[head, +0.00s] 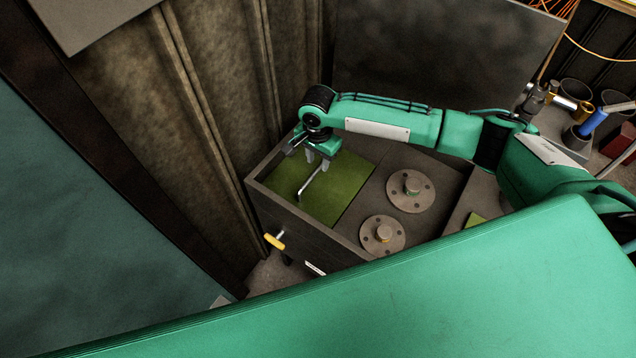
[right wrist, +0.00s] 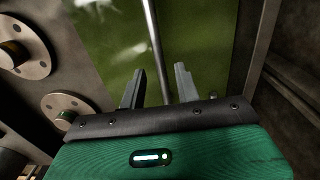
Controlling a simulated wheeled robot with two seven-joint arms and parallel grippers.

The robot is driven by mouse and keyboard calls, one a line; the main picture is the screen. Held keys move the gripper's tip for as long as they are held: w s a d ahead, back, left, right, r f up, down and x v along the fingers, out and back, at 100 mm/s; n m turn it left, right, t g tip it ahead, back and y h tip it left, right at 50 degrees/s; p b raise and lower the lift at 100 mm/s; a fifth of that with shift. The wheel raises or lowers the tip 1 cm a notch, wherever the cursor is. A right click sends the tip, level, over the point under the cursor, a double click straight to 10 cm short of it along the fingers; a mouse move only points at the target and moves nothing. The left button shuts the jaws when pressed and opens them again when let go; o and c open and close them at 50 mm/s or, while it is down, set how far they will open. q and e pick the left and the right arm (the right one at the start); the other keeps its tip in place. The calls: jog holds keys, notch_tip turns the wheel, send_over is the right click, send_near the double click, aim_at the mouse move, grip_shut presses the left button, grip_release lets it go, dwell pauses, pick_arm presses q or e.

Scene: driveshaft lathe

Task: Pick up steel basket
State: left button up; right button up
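A thin steel bar (head: 313,182), which looks like the steel basket's handle, rises at an angle over a green, liquid-looking surface (head: 345,190) in a grey tank. The basket's body does not show. My right gripper (head: 318,160) points down over the tank, close to the bar's upper end. In the right wrist view my right gripper's fingers (right wrist: 159,84) are apart, and the bar (right wrist: 152,40) runs through the gap between them, touching neither visibly. I cannot tell whether the fingertips reach down to the bar's height. My left gripper is in neither view.
Two round bolted flanges (head: 411,190) sit on the grey top right of the green surface. A yellow-handled valve (head: 275,241) sticks out of the tank's front. A corrugated wall (head: 215,95) stands close at the left. Cups and tools (head: 590,110) crowd the far right.

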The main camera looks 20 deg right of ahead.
aim_at(318, 167)
notch_tip(318, 167, down, 5)
jog(key=shift+f+p, duration=0.1)
jog(key=shift+p, duration=0.5)
jog(key=shift+c, duration=0.2)
grip_shut()
jog(key=shift+w, duration=0.1)
dwell(0.8)
